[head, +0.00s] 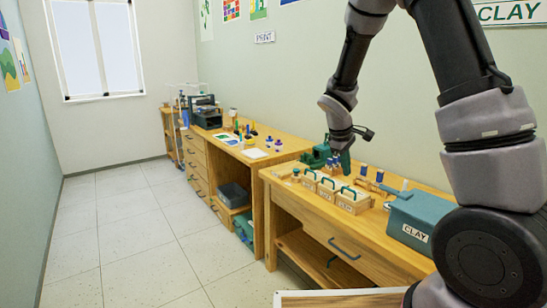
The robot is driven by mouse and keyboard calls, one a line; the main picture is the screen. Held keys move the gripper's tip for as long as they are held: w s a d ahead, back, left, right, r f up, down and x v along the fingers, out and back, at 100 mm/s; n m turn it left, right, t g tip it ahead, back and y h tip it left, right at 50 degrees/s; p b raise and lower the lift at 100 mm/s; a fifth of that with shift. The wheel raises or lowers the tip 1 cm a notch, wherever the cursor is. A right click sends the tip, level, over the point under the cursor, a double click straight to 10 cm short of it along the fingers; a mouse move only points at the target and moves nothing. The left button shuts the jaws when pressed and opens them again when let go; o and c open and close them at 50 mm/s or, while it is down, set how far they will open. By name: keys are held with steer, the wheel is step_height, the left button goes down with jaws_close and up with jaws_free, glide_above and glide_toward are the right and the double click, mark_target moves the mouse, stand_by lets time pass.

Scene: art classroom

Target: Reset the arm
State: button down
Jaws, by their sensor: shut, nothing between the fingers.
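My arm comes in from the upper right. My gripper (345,165) is at its lower end and points down above the back part of the near wooden table (395,258). The gripper is small in the view and appears shut and empty. A dark green device (318,155) stands just left of it; I cannot tell whether they touch. Wooden boxes with green handles (328,188) sit on the table in front of the gripper.
A teal box labelled CLAY (414,218) stands on the table to the right. Small blue-topped items (379,176) stand near the wall. A longer bench (215,150) with art supplies lies beyond. The tiled floor (135,225) at left is clear.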

steer(key=s+d+r+m+t+y, duration=0.1)
steer(key=s+d+r+m+y, duration=0.1)
steer(key=s+r+m, duration=0.45)
steer(key=s+d+r+m+y, duration=0.1)
steer(key=s+r, duration=0.3)
steer(key=r, duration=0.6)
steer(key=s+r+m+t+y, duration=0.1)
steer(key=s+r+m, duration=0.1)
steer(key=s+r, duration=0.2)
steer(key=s+a+r+m+t+y, duration=0.1)
steer(key=s+r+m+t, duration=0.1)
steer(key=s, duration=0.8)
step_height(320, 180, up, 2)
steer(key=shift+a+m, duration=0.2)
steer(key=shift+m, duration=0.55)
steer(key=shift+s, duration=0.1)
